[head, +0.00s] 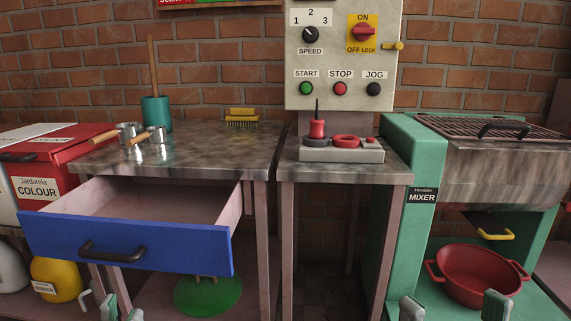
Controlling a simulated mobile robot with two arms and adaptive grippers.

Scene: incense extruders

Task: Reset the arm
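My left gripper (123,309) shows only its fingertips at the bottom edge, at lower left. They stand a small gap apart, below the blue drawer front, with nothing seen between them. My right gripper (454,306) shows its fingertips at the bottom edge, at lower right. They are wide apart and empty, in front of the mixer. The blue drawer (190,248) is pulled open, and its dark handle (112,252) is above my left fingertips. The rest of both arms is out of view.
The worktable (200,150) holds metal cups, a teal pot (156,114) and a brush (242,118). A control panel (343,60) stands above a small bench with a grey tray (342,155). The green mixer (400,200) has a red basin (478,275) below. A yellow jug (56,279) is at lower left.

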